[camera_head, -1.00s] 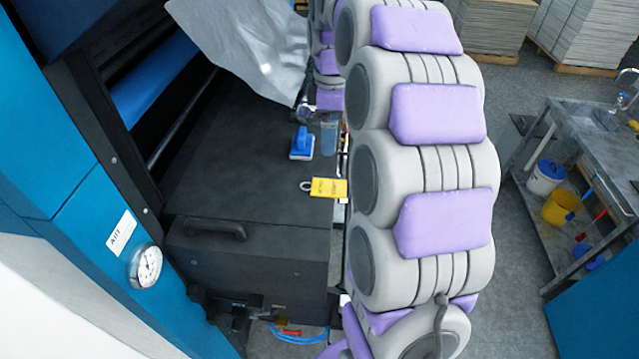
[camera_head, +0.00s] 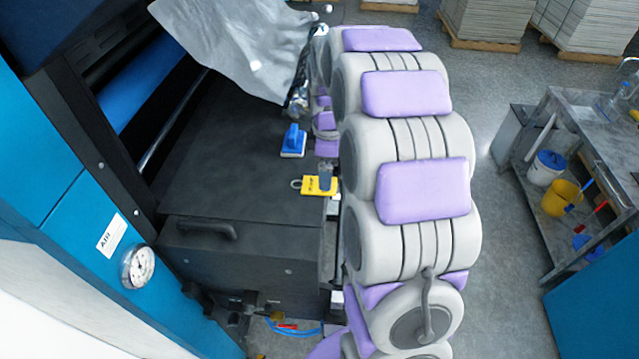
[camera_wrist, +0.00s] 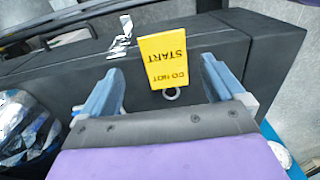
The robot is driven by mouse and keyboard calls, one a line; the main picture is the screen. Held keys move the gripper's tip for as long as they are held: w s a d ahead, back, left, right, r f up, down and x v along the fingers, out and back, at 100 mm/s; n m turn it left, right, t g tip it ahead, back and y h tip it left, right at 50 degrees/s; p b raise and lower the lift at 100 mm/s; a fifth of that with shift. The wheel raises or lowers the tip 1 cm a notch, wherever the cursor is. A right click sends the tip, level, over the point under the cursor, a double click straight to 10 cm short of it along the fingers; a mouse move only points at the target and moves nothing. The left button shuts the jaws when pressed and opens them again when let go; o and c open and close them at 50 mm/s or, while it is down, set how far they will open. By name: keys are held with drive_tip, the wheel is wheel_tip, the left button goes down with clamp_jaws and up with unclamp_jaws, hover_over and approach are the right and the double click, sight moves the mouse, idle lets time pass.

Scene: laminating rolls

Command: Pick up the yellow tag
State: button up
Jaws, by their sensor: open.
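The yellow tag (camera_head: 316,186) lies on the dark machine top near its right edge in the head view, with a metal ring at its left end. In the wrist view the yellow tag (camera_wrist: 163,60) shows "DO NOT START" lettering upside down, its ring toward my palm. My gripper (camera_wrist: 161,66) is open and empty, its two blue-grey fingers apart on either side of the tag in the picture. In the head view a finger of my gripper (camera_head: 326,178) overlaps part of the tag. I cannot tell whether the fingers touch the tag or the surface.
A blue scrubber (camera_head: 293,143) sits on the machine top behind the tag. A silvery sheet (camera_head: 240,50) hangs over the far part. A black handle (camera_head: 200,228) and a gauge (camera_head: 138,267) are at the front left. A metal cart (camera_head: 560,150) stands at right.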

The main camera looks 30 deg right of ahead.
sight(315, 186)
drive_tip(key=f, duration=0.3)
drive_tip(key=shift+w+a+f+p, duration=0.2)
drive_tip(key=shift+w+f+p, duration=0.15)
drive_tip(key=shift+w+p, duration=0.05)
drive_tip(key=a, duration=0.4)
drive_tip(key=shift+f, duration=0.15)
drive_tip(key=d, duration=0.4)
drive_tip(key=shift+s+f, duration=0.1)
drive_tip(key=shift+f, duration=0.1)
drive_tip(key=c, duration=0.3)
drive_tip(key=shift+a, duration=0.1)
drive_tip(key=c, duration=0.4)
drive_tip(key=shift+s+a, duration=0.1)
drive_tip(key=shift+a, duration=0.6)
drive_tip(key=shift+c, duration=1.3)
drive_tip(key=shift+a+r, duration=0.1)
drive_tip(key=shift+a, duration=0.35)
drive_tip(key=shift+c, duration=0.8)
